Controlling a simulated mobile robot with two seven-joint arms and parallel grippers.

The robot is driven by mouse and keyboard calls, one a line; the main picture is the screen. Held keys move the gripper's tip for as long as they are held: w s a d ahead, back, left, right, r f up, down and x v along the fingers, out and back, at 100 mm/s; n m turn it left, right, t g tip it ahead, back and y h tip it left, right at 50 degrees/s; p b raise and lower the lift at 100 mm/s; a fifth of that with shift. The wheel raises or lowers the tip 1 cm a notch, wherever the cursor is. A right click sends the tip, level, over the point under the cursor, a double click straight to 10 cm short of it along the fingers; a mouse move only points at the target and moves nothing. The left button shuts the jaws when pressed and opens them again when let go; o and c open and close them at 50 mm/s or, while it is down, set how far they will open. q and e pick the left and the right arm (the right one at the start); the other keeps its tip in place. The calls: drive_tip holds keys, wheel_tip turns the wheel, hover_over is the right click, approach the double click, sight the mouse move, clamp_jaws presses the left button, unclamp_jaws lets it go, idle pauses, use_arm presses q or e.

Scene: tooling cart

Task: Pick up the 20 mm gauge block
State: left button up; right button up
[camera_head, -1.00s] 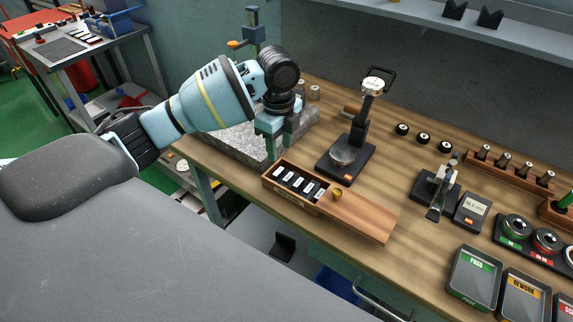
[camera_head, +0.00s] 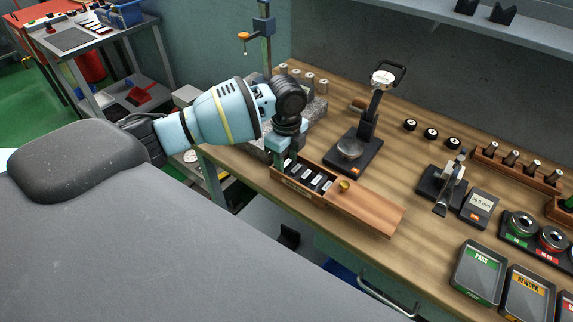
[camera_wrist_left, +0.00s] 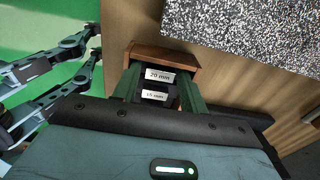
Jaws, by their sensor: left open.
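The 20 mm gauge block (camera_wrist_left: 159,77) shows by its white label in the left wrist view, at the end of a wooden box (camera_wrist_left: 165,53). The box (camera_head: 300,193) lies open near the bench's front edge in the head view. My left gripper (camera_head: 287,160) is open over the box's left end, pointing down. In the left wrist view its fingers (camera_wrist_left: 160,88) stand on either side of the labelled blocks; contact cannot be told. The 15 mm block (camera_wrist_left: 154,95) sits beside the 20 mm one. In the head view the gripper hides the box's left end. My right gripper is not in view.
The box's wooden lid (camera_head: 368,208) extends right, with a brass knob (camera_head: 344,186) by it. A granite plate (camera_wrist_left: 250,30) lies close behind the box. A dial gauge stand (camera_head: 362,140) stands behind it to the right. Trays (camera_head: 478,270) sit at the front right.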

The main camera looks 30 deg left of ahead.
sight(286, 164)
use_arm(q)
drive_tip(key=shift+c, duration=0.4)
drive_tip(key=c, duration=0.7)
drive_tip(key=shift+r, duration=0.4)
drive_tip(key=r, duration=0.3)
drive_tip(key=shift+s+d, duration=0.1)
drive_tip(key=shift+s, duration=0.15)
drive_tip(key=s+d, duration=0.2)
drive_tip(key=s, duration=0.2)
drive_tip(key=s+d, duration=0.3)
drive_tip(key=s, duration=0.2)
drive_tip(key=s+d+r, duration=0.1)
drive_tip(key=s+d, duration=0.1)
drive_tip(key=s, duration=0.2)
drive_tip(key=shift+s+d+r, duration=0.1)
drive_tip(key=shift+s+d, duration=0.05)
drive_tip(key=shift+s, duration=0.2)
